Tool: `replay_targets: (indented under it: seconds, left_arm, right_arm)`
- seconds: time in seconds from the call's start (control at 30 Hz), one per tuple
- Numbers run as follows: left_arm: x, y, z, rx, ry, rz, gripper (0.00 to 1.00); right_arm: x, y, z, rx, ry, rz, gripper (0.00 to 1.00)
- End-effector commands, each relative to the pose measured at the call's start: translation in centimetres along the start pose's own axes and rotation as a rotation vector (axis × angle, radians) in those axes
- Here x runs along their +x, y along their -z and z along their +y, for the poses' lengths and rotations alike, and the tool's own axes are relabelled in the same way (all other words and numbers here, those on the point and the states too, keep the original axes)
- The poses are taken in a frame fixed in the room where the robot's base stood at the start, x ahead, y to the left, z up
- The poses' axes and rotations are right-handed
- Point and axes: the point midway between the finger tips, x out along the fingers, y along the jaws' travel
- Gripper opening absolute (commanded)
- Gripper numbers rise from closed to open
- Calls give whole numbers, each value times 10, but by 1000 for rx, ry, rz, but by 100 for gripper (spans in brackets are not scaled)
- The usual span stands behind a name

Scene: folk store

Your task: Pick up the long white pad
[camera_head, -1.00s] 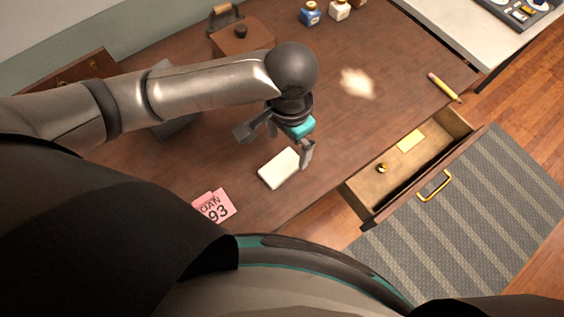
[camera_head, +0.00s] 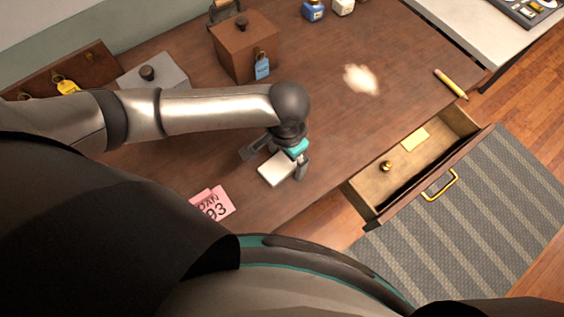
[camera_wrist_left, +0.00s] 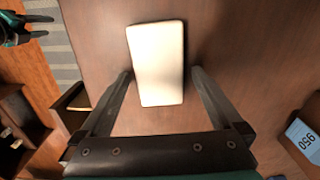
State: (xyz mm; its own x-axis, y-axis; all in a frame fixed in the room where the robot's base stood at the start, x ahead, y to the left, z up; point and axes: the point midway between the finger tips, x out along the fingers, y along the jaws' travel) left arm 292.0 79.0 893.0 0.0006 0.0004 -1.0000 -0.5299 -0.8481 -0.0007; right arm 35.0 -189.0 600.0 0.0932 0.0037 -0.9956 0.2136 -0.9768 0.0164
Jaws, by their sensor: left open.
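The long white pad (camera_head: 275,170) lies flat on the brown desk, near its front edge. It also shows in the left wrist view (camera_wrist_left: 157,62), lengthwise between and beyond the fingertips. My left gripper (camera_head: 274,166) is open and low over the pad, one finger to each side of it. In the left wrist view the left gripper's fingers (camera_wrist_left: 160,73) show a gap between each of them and the pad. Part of the pad is hidden under the gripper in the head view. My right gripper (camera_wrist_left: 18,32) shows at the top left corner of the left wrist view; its jaws look apart.
An open drawer (camera_head: 393,190) with a yellow note and a brass knob is right of the pad. Pink cards (camera_head: 213,204) lie to the left. A brown box (camera_head: 245,50) with a blue tag and a grey box (camera_head: 155,78) stand behind. A yellow pencil (camera_head: 451,84) lies at the right edge.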

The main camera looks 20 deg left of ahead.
Motion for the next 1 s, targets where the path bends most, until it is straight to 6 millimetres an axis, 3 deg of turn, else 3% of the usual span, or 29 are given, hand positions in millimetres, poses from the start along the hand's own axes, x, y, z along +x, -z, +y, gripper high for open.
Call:
replay_targets:
  seconds: [0.07, 0.77, 1.0]
  left_arm:
    - [0, 0, 0, 0, 0, 0, 98]
    - [-1, 0, 0, 0, 0, 0, 19]
    - [-1, 0, 0, 0, 0, 0, 17]
  right_arm:
    - [0, 0, 0, 1, 0, 0, 50]
    - [0, 0, 1, 2, -1, -1, 50]
    - [0, 0, 0, 2, -1, -2, 50]
